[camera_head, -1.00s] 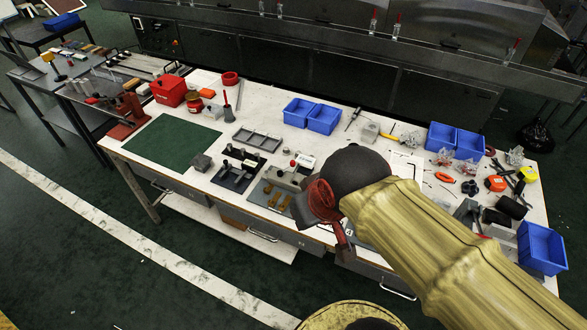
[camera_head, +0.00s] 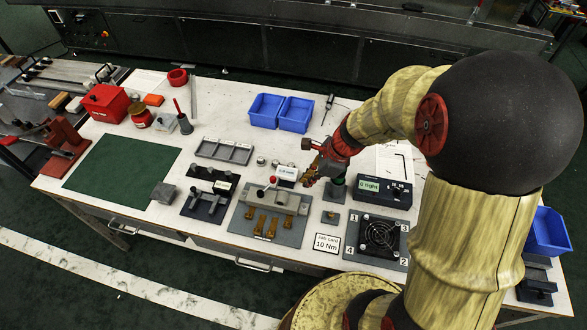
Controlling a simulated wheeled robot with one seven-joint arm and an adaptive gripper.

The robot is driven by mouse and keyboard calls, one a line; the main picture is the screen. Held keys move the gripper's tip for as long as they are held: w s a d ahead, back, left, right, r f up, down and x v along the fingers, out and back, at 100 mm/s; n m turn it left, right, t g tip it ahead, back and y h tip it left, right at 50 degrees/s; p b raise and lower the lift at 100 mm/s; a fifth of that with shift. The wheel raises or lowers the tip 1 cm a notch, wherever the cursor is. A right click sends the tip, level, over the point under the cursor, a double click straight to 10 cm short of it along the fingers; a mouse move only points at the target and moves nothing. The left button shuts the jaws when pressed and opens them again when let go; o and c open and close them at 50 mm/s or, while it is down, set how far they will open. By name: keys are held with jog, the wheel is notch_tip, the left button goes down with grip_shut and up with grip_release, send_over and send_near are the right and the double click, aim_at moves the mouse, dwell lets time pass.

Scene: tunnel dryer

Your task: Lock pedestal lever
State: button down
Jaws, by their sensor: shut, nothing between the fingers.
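A grey block fixture (camera_head: 286,203) sits on a grey plate on the white bench, with brass-coloured pieces in front of it. A small lever with a red knob (camera_head: 273,180) rises from the fixture's top left; I take this to be the pedestal lever. It leans up to the right, but its exact angle is too small to tell. My gripper (camera_head: 308,179) is shut and empty, just right of the lever and near the fixture's right end. It looks apart from the red knob. The gripper and my arm hide part of the bench behind them.
A dark plate with small clamps (camera_head: 208,194) stands left of the fixture. Two blue bins (camera_head: 281,112) are behind. The green mat (camera_head: 122,168) is mostly clear.

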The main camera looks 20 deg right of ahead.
jog(key=shift+w+d+r+m+t, duration=0.2)
jog(key=shift+w+m, duration=0.15)
jog(key=shift+m, duration=0.55)
jog(key=shift+w+d+r+m+t, duration=0.15)
jog(key=shift+w+m, duration=0.2)
jog(key=shift+m, duration=0.55)
jog(key=b+x, duration=0.5)
jog(key=x, duration=0.5)
jog(key=shift+s+f, duration=0.15)
jog(key=shift+f, duration=0.15)
jog(key=shift+w+a+r, duration=0.25)
jog(key=shift+w+a, duration=0.6)
jog(key=shift+w, duration=0.1)
jog(key=shift+w+a+r, duration=0.15)
jog(key=shift+w+a, duration=0.35)
